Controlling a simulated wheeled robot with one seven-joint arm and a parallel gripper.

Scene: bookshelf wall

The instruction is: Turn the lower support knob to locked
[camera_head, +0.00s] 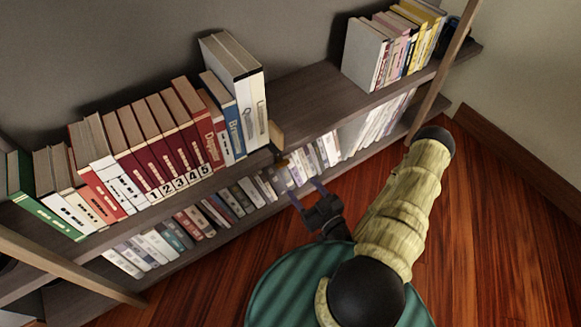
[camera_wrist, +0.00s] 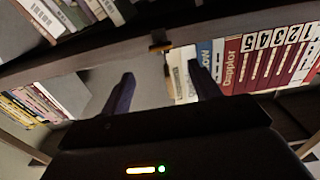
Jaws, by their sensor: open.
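A small dark fitting with a brass-coloured part, which looks like the lower support knob (camera_head: 282,162), sits at the front edge of the upper shelf board (camera_head: 308,108). It also shows in the wrist view (camera_wrist: 160,46), near the top middle. Its turn position is too small to read. My gripper (camera_head: 306,189) is in front of the shelf, below and slightly right of the knob in the head view. Its two fingers are apart with nothing between them. In the wrist view my gripper (camera_wrist: 160,73) points toward the knob, which lies beyond the gap between the fingertips.
Tall white books (camera_head: 247,92) and red numbered volumes (camera_head: 185,140) stand left of the knob. A tan block (camera_head: 276,134) sits just above it. More books (camera_head: 240,195) fill the shelf below. A wooden post (camera_head: 440,75) stands at the right. The wooden floor (camera_head: 480,210) is open at right.

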